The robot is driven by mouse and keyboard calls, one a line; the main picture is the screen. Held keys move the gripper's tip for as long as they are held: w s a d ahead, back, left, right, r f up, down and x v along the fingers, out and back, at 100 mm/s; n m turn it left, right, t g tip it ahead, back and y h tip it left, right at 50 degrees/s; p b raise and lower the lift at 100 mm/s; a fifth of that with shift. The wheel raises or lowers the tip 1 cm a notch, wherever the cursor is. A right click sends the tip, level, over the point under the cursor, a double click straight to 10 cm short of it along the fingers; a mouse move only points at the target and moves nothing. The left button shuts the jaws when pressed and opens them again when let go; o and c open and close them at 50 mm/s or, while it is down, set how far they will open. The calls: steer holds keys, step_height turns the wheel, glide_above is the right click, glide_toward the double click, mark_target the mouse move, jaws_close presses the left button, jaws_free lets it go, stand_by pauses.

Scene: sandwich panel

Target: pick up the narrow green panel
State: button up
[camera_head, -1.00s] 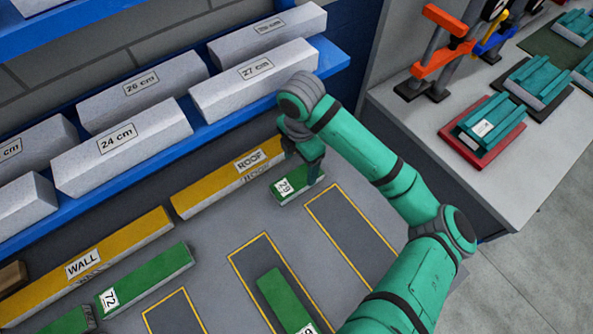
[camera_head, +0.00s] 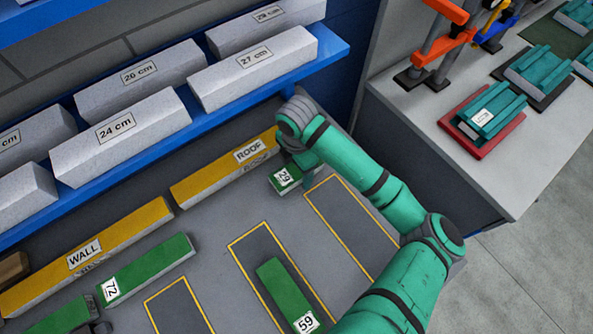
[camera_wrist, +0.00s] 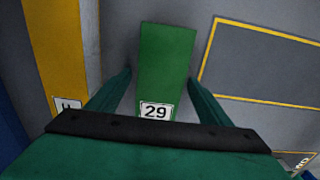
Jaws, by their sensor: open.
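A green panel with a "29" label (camera_head: 286,179) lies on the grey surface, just in front of the yellow ROOF bar. In the wrist view this panel (camera_wrist: 167,60) runs lengthwise between my fingers, its label nearest the palm. My gripper (camera_wrist: 158,82) is open, one finger along each side of it; I cannot tell whether they touch it. In the head view my gripper (camera_head: 309,172) is partly hidden by the arm.
The yellow ROOF bar (camera_head: 215,175) and WALL bar (camera_head: 60,270) run along the back. A blue shelf (camera_head: 200,124) with grey blocks is above them. An empty outlined slot (camera_head: 350,228) lies right of panel 59. A side bench (camera_head: 500,165) stands at right.

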steer(key=c, duration=1.2)
steer(key=shift+o, duration=0.2)
steer(key=shift+r, duration=0.15)
